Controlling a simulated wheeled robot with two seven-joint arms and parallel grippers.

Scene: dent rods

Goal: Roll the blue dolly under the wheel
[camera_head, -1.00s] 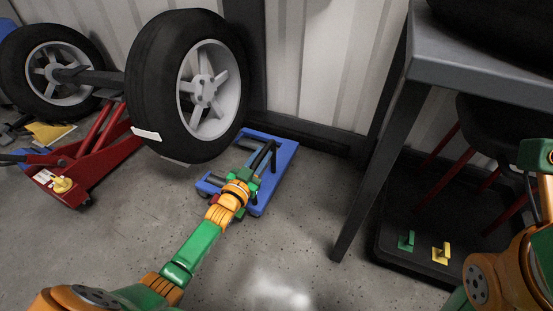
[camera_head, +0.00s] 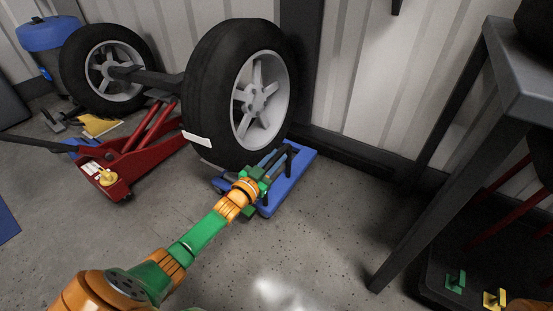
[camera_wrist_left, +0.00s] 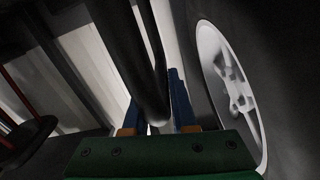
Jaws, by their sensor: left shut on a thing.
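The near wheel (camera_head: 258,98), a black tire on a grey spoked rim, hangs on an axle above the floor. The low blue dolly (camera_head: 294,172) is on the floor beneath its right side, partly under the tire. My left gripper (camera_head: 264,177) is at the dolly, shut on its black bar (camera_wrist_left: 135,55). In the left wrist view, my left gripper (camera_wrist_left: 158,127) has this bar between its fingers, and the wheel (camera_wrist_left: 225,80) is close on the right. The tire and my gripper hide part of the dolly. My right gripper is out of view.
A red floor jack (camera_head: 132,160) stands left of the wheel under the axle (camera_head: 150,78). A second wheel (camera_head: 108,68) is behind it. A grey table (camera_head: 490,75) stands at right, over a black tray with green and yellow pieces (camera_head: 455,283). The floor in front is clear.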

